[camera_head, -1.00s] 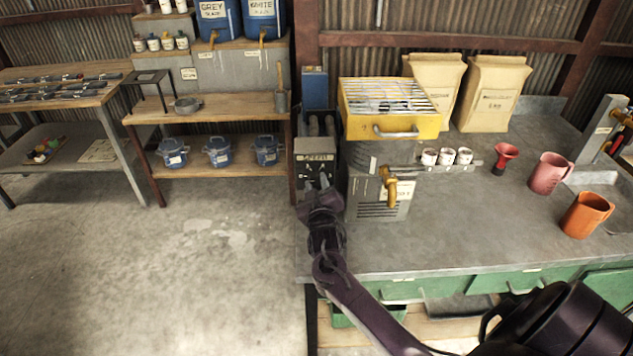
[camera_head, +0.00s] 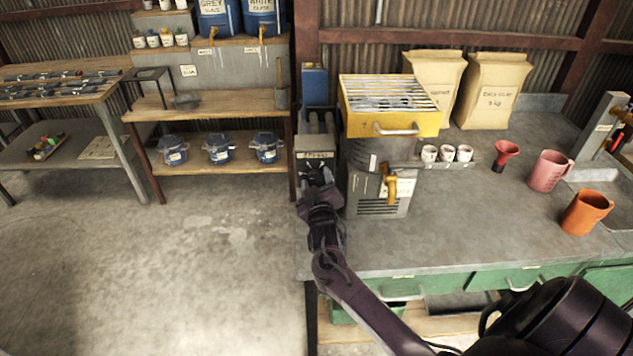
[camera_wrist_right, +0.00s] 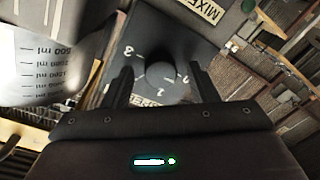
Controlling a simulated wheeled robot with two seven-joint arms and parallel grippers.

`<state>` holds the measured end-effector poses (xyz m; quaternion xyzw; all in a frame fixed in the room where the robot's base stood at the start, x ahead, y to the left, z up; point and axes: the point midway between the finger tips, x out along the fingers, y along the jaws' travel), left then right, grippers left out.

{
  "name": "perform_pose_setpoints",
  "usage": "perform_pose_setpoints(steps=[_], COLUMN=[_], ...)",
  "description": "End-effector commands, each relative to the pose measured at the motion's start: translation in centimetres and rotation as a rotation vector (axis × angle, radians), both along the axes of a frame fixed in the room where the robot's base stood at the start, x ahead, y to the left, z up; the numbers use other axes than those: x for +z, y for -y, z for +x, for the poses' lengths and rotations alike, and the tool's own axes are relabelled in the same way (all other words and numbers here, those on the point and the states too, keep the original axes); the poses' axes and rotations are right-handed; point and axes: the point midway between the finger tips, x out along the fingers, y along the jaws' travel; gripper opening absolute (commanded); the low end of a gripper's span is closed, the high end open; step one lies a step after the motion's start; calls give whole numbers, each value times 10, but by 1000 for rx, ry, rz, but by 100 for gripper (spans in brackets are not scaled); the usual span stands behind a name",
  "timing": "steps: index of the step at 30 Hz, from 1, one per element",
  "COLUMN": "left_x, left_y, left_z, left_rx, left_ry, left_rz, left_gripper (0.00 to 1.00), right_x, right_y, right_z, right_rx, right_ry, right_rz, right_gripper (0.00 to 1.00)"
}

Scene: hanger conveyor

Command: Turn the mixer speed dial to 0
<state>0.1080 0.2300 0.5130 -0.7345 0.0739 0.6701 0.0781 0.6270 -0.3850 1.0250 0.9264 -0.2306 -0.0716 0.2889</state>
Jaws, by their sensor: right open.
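The mixer (camera_head: 314,139) is a grey unit at the left end of the bench, and its front is partly hidden by my right gripper. In the right wrist view its dark panel (camera_wrist_right: 188,39) carries white numbers, seen upside down, and a MIXER label above. The round dark speed dial (camera_wrist_right: 161,73) sits among the numbers. My right gripper (camera_head: 318,176) is open in front of the panel. In the wrist view its fingers (camera_wrist_right: 162,86) stand on either side of the dial, with gaps. I cannot tell which number the dial points to. My left gripper is not in view.
The front bench top is clear.

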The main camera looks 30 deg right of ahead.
Motion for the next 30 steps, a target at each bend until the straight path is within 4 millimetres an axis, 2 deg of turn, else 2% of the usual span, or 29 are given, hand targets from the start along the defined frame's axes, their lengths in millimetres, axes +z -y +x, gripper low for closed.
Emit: perform_pose_setpoints(steps=[5,18,30], left_x=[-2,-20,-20], left_y=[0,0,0], left_z=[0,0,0], left_rx=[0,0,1], left_ry=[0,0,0], left_rz=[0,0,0], left_gripper=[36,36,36], right_x=[-3,-3,-1], right_y=[-3,-33,-37], right_z=[-5,-62,-69], right_rx=[1,0,0], right_ry=[-2,-1,-1], right_rz=[1,2,1], right_gripper=[53,53,53])
